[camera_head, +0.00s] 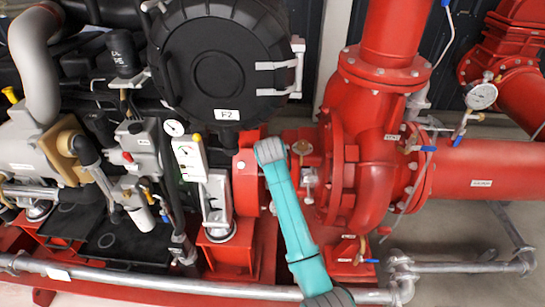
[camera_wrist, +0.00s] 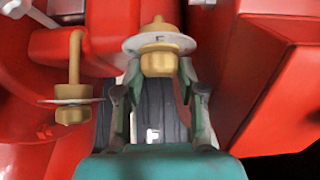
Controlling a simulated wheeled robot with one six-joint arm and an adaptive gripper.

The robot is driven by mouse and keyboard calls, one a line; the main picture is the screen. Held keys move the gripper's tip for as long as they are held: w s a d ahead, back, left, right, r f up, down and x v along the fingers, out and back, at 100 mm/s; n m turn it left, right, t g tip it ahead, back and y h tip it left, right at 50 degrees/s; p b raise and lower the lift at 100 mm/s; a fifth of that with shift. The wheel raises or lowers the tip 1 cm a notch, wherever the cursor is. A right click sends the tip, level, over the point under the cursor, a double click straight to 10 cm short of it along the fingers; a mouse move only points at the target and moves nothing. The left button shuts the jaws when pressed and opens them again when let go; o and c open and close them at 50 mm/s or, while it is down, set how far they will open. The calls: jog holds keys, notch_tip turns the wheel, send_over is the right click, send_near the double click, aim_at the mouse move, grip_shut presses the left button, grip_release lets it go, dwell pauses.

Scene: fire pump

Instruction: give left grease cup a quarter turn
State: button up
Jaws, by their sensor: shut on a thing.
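In the wrist view my gripper (camera_wrist: 158,70) reaches up from the bottom edge, with one finger on each side of a brass grease cup (camera_wrist: 159,60). The fingers are shut on the lower brass body. A pale disc with a dark letter sits around this cup, above the fingertips. A second brass cup (camera_wrist: 73,113) with a thin disc and a bent brass pipe is to the left, apart from my fingers. I cannot tell for sure which cup is the left one.
The red pump casing (camera_head: 372,160) stands right of my arm, and a round black cover (camera_head: 218,62) is above it. In the wrist view a red block (camera_wrist: 270,75) is close on the right.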

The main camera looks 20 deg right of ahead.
dwell(0.4)
jog(key=o, duration=1.1)
jog(key=shift+o, duration=0.2)
